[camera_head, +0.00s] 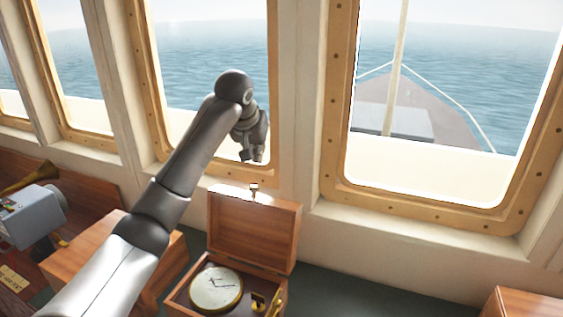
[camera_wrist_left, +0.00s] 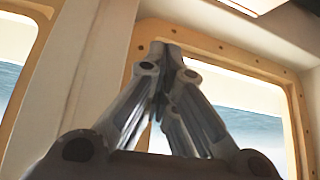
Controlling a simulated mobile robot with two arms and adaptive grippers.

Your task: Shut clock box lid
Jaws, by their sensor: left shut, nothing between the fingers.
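The clock box (camera_head: 185,296) is a wooden box on the dark surface below the windows. Its lid (camera_head: 254,230) stands open, upright at the back of the box, with a small metal catch (camera_head: 253,189) on its top edge. A round white-faced clock (camera_head: 216,288) lies inside, with brass parts (camera_head: 262,302) to its right. My left gripper (camera_head: 252,158) is in front of the window, above the lid and apart from it. In the left wrist view its fingers (camera_wrist_left: 166,50) meet at the tips, with nothing between them. My right gripper is not in view.
A wooden block or case (camera_head: 95,255) stands left of the box, partly behind my left arm. A grey-blue device (camera_head: 32,215) with a brass horn is at the far left. Window frames (camera_head: 325,180) rise behind the box. Another wooden object (camera_head: 525,303) is at the lower right.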

